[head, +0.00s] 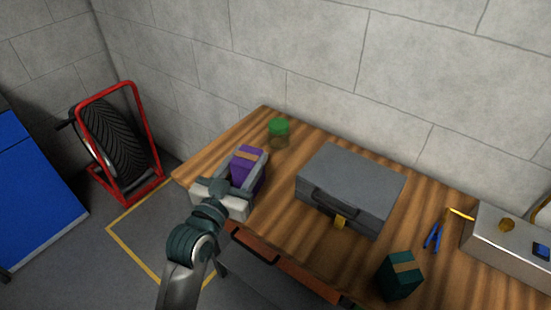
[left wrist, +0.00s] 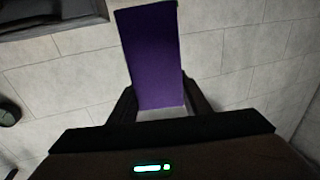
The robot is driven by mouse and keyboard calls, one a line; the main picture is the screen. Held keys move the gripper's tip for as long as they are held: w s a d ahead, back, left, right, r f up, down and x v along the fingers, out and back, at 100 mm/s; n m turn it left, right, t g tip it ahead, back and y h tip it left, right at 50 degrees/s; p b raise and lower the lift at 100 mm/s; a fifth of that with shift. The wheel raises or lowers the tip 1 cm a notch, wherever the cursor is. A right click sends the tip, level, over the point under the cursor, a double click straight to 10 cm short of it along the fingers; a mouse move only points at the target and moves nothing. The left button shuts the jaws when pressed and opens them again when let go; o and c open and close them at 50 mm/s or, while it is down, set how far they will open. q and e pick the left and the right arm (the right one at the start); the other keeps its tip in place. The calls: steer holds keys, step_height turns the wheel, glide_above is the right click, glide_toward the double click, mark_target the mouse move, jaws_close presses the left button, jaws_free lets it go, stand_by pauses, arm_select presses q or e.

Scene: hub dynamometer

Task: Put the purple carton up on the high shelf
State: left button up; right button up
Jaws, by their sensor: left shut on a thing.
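The purple carton (head: 247,168) has a tan band across its top and is at the left end of the wooden workbench. My left gripper (head: 249,174) is shut on it, one finger on each side. In the left wrist view the carton (left wrist: 152,58) stands out between the two dark fingers (left wrist: 160,104), with pale wall behind it. I cannot tell whether the carton touches the bench top. I cannot make out a high shelf for certain; a dark-edged thing (left wrist: 50,18) shows at the top left of the left wrist view. My right gripper is not in view.
On the bench (head: 270,232) are a green-lidded jar (head: 279,132) just behind the carton, a grey case (head: 350,185), a teal carton (head: 400,275), blue pliers (head: 433,237) and a metal box (head: 510,245). A red tyre stand (head: 160,155) is on the floor at left.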

arm_select(q)
steer(key=s+a+n+y, duration=0.2)
steer(key=a+y, duration=0.1)
steer(key=a, duration=0.3)
steer(key=s+a+n+t+y+b, duration=0.1)
steer(key=s+a+n+y, duration=0.1)
steer(key=a, duration=0.5)
steer(key=shift+s+a+f+y, duration=0.25)
steer(key=shift+f+y, duration=0.15)
steer(key=shift+y, duration=0.5)
